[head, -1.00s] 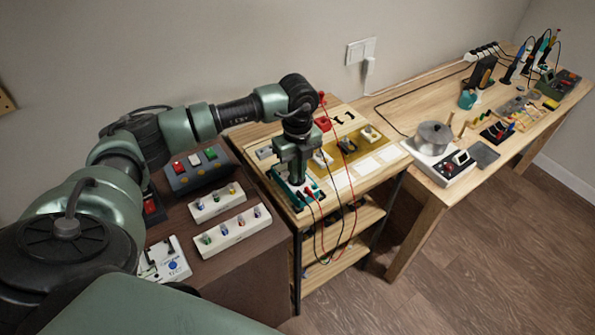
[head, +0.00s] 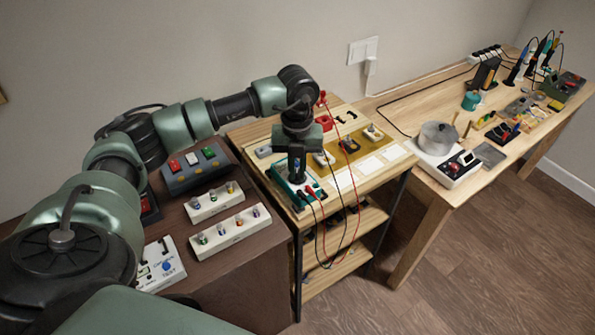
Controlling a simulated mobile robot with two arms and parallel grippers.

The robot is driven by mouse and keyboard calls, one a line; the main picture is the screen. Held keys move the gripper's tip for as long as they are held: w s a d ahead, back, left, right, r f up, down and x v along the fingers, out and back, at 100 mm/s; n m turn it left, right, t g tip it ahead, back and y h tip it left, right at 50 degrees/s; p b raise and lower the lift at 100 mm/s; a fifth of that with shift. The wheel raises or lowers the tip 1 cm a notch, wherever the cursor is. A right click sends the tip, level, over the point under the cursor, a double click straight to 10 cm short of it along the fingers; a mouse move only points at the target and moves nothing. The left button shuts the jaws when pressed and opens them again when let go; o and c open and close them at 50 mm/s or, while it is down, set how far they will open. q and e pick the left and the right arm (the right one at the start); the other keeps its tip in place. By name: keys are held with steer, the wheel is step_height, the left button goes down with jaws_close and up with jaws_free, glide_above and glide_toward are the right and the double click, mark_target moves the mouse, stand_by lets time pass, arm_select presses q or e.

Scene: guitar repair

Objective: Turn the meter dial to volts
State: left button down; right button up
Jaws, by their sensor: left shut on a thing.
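The meter (head: 283,185) is a teal-edged box lying on the near left part of the wooden shelf unit's top. Red and black leads run from it. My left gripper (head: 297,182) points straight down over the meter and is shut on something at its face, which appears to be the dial. The dial itself is hidden by the gripper, so its setting cannot be read. My right gripper is not in view.
Red and black leads (head: 356,200) loop over the shelf unit's front edge. Small parts and white cards (head: 370,164) lie right of the meter. A dark cabinet with switch boxes (head: 195,168) stands left. A workbench (head: 408,100) with a pot (head: 437,137) and tools stands right.

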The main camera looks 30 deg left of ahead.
mark_target(298, 175)
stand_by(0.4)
arm_select(q)
steer(key=c, duration=1.5)
jaws_free()
steer(key=shift+r, duration=0.15)
step_height(298, 175, up, 6)
steer(key=shift+r+b, duration=0.15)
steer(key=shift+b, duration=0.6)
steer(key=shift+r, duration=0.7)
